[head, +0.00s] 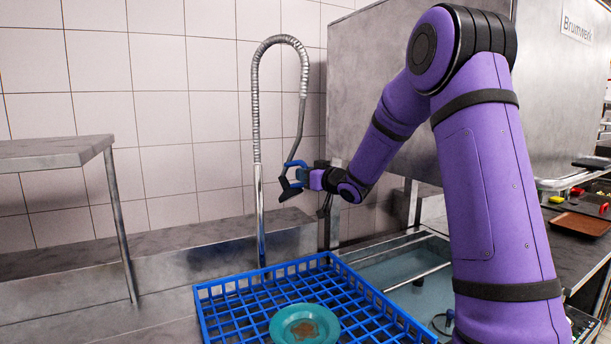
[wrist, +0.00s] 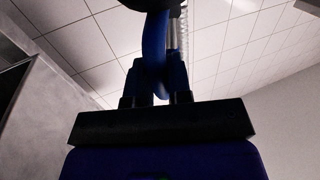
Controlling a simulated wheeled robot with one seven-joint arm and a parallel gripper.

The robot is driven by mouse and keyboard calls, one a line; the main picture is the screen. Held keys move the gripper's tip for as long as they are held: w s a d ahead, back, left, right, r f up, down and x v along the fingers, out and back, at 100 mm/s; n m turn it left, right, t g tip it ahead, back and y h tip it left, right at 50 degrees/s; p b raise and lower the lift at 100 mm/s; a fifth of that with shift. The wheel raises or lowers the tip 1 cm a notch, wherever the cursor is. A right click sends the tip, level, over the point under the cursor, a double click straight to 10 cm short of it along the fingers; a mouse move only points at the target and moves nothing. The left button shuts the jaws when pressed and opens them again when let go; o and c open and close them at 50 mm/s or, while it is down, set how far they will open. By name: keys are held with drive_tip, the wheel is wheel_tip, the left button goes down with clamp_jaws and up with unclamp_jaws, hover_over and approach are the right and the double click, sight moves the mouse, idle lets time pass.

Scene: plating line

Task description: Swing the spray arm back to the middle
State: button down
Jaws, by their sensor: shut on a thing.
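The spray arm (head: 257,128) is a tall metal riser with a silvery coiled hose that arches over and hangs down on the right. Its blue spray handle (head: 294,172) hangs at the hose's lower end, above the blue rack. My gripper (head: 291,183) is at this handle and shut on it. In the wrist view, the blue handle (wrist: 154,55) runs up from between the fingers of my gripper (wrist: 157,97), with the coiled hose behind it. The exact contact of the fingers is dark in the wrist view.
A blue rack (head: 215,288) below holds a teal plate (head: 283,323) with a brown stain. A sink (head: 405,270) lies right of it. A metal shelf (head: 50,153) stands at left. A large steel machine (head: 350,75) stands behind my arm. Tiled wall closes the back.

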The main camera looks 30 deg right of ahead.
drive_tip(key=s+a+m+h, duration=0.2)
drive_tip(key=a+m+h, duration=0.1)
drive_tip(key=a, duration=0.6)
drive_tip(key=shift+s+a+t+h, duration=0.2)
drive_tip(key=shift+t+h, duration=0.2)
drive_tip(key=shift+h, duration=0.4)
drive_tip(key=c, duration=1.1)
unclamp_jaws()
drive_tip(key=shift+o, duration=0.2)
drive_tip(key=s, duration=1)
drive_tip(key=shift+s+d, duration=0.35)
